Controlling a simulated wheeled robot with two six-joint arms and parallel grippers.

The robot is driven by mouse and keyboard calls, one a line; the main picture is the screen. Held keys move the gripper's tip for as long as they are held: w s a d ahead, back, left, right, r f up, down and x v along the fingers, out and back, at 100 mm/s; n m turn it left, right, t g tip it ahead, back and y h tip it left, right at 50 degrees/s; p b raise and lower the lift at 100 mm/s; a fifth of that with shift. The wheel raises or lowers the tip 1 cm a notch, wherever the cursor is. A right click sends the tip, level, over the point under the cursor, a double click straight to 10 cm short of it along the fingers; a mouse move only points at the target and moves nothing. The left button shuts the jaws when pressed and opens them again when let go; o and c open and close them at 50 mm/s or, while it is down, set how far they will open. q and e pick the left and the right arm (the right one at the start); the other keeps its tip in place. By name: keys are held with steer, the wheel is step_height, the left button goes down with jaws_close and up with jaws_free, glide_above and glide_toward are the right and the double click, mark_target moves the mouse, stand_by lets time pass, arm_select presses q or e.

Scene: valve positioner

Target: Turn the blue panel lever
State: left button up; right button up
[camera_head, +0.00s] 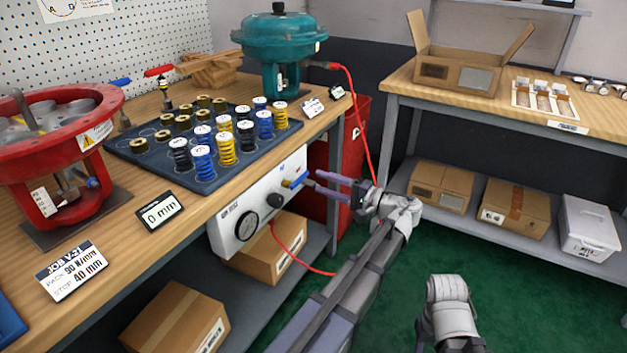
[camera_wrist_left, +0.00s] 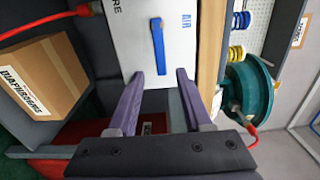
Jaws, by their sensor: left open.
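The blue panel lever (camera_head: 294,181) sticks out from the right part of a white panel (camera_head: 240,228) under the workbench's front edge. In the left wrist view the lever (camera_wrist_left: 158,46) is a straight blue bar on the white panel face (camera_wrist_left: 180,66). My left gripper (camera_head: 311,178) is open, its purple fingers pointing at the panel close in front of the lever. In the left wrist view the lever's near end appears between the fingertips of the gripper (camera_wrist_left: 160,76); I cannot tell whether they touch. My right gripper's fingers are not visible.
The panel carries a round gauge (camera_head: 246,225) and a dark knob (camera_head: 275,200). A red hose (camera_head: 290,252) hangs below it. Cardboard boxes (camera_head: 265,245) sit on the shelf beneath. A spring tray (camera_head: 195,178) and a teal actuator (camera_head: 279,45) stand on the bench.

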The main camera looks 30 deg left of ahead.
arm_select(q)
steer(key=shift+s+d, duration=0.15)
steer(key=shift+d, duration=1.2)
